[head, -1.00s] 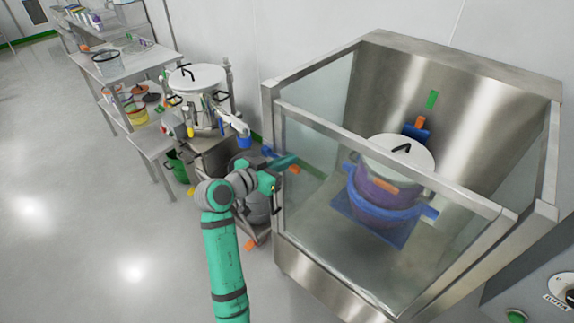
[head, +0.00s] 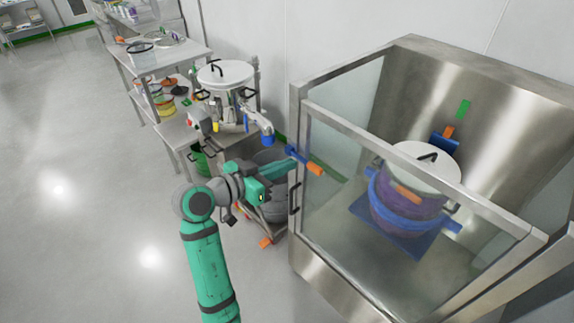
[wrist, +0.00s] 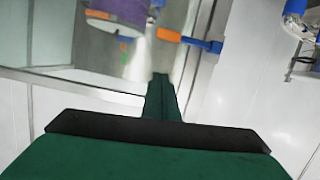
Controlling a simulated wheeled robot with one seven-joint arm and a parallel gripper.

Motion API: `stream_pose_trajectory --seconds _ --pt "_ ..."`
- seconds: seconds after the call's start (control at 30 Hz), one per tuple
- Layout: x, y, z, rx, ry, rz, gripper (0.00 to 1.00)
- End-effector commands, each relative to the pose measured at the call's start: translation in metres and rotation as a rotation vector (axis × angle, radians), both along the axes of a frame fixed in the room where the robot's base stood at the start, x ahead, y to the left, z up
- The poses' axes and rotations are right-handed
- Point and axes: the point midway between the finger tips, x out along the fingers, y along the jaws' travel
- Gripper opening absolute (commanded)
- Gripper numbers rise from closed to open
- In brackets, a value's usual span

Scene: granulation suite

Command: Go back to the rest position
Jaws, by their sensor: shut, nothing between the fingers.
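My green arm reaches up from the bottom of the head view. My gripper (head: 292,165) is at its end, beside the left front edge of the glass-walled steel booth (head: 300,120). In the wrist view, the narrow green fingers (wrist: 161,97) are together, with nothing visible between them. A blue piece with an orange end (head: 315,168) shows right by the fingertips in the head view. It shows beyond them in the wrist view (wrist: 190,41). I cannot tell whether they touch.
A white-lidded purple drum (head: 408,205) with a blue band stands inside the booth. Left of the booth are a lidded steel vessel (head: 225,75), a grey bin (head: 268,190) and a shelved table (head: 165,60). Open floor (head: 90,200) lies to the left.

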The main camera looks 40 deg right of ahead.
Motion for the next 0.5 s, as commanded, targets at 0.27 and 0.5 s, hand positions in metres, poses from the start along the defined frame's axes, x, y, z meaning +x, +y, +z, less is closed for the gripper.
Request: stream_pose_trajectory --seconds 0.27,0.5 --pt "0.000 -0.001 0.000 0.000 0.000 0.000 0.00" --pt "0.003 0.002 -0.012 -0.016 0.030 0.044 0.00"
